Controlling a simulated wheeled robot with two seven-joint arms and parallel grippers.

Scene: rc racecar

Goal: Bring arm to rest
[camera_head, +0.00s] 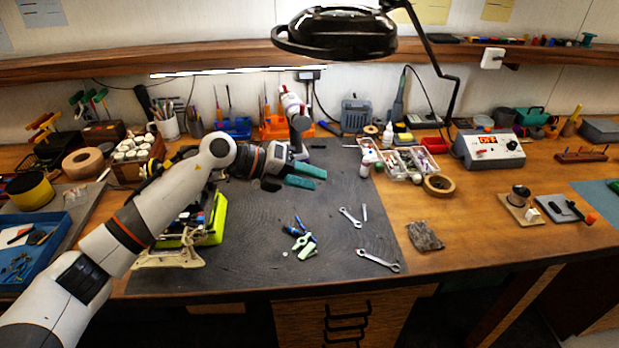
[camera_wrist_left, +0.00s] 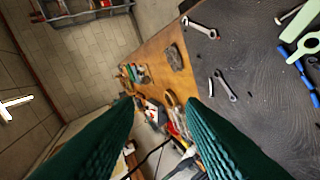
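My left arm comes in from the left and reaches across the bench. My left gripper (camera_head: 305,176) is held over the dark work mat (camera_head: 330,262), with its two teal fingers pointing right. In the left wrist view the fingers (camera_wrist_left: 160,104) stand apart with nothing held between them, so it is open and empty. The RC car (camera_head: 216,222), with lime-green edges and a beige end, sits on the mat's left side, partly hidden behind my left arm. My right gripper does not show.
Wrenches (camera_head: 379,262), blue-handled pliers (camera_head: 301,234) and a pale green clamp (camera_head: 304,246) lie on the mat. A magnifier lamp (camera_head: 335,32) hangs above. Parts trays (camera_head: 411,164) and a tape roll (camera_head: 438,184) stand to the right. A blue tray (camera_head: 50,245) is at left.

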